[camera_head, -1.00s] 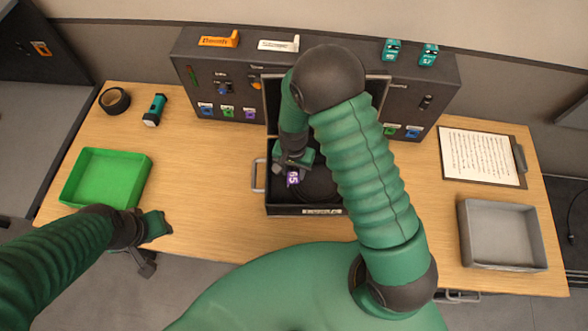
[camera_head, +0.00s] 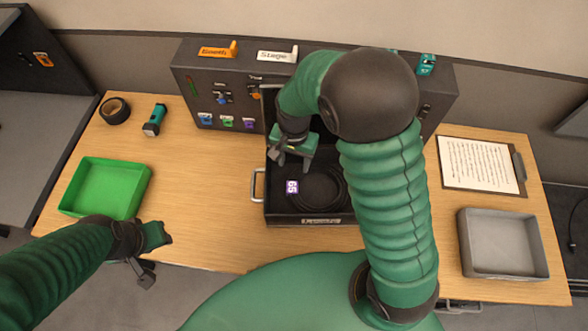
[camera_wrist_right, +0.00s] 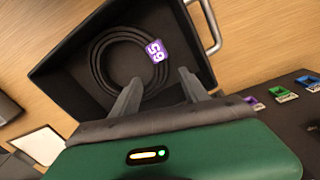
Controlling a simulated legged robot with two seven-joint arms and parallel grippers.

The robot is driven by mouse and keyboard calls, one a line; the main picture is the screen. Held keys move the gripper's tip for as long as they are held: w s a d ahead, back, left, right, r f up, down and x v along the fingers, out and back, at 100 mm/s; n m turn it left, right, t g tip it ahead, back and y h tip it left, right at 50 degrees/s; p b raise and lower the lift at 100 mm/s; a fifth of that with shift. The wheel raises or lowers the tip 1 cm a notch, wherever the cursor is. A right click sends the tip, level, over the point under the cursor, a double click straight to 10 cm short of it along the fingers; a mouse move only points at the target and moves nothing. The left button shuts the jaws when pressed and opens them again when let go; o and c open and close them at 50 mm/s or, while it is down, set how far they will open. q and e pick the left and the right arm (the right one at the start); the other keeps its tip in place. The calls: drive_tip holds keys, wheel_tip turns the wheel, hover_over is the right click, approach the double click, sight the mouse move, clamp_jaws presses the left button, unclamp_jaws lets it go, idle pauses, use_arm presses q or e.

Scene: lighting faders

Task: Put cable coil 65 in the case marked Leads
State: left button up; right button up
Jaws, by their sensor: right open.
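The black cable coil (camera_head: 322,187) with a purple tag reading 65 (camera_head: 292,187) lies inside the open black case (camera_head: 285,218), at the middle of the table. The wrist view shows the coil (camera_wrist_right: 100,62) and its tag (camera_wrist_right: 155,50) flat on the case floor. A label on the case's front edge is too small to read. My right gripper (camera_head: 290,157) is open above the back left part of the case, apart from the coil. Its two fingers (camera_wrist_right: 158,95) show empty in the wrist view. My left gripper (camera_head: 150,258) hangs at the table's front left edge.
A green tray (camera_head: 105,188) stands at left, with a tape roll (camera_head: 115,111) and a flashlight (camera_head: 154,120) behind. A grey tray (camera_head: 502,243) and a clipboard (camera_head: 480,165) are at right. A dark panel (camera_head: 190,85) with labelled holders stands behind the case.

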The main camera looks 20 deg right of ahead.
drive_tip(key=s+d+r+n+t, duration=0.1)
drive_tip(key=s+r+n+t, duration=0.1)
drive_tip(key=s+r+n, duration=0.3)
drive_tip(key=s+n, duration=0.3)
drive_tip(key=shift+s+d+t, duration=0.2)
drive_tip(key=shift+s+t, duration=0.1)
drive_tip(key=shift+s, duration=0.05)
drive_tip(key=shift+s+d, duration=0.1)
drive_tip(key=shift+s, duration=0.1)
drive_tip(key=shift+w, duration=0.1)
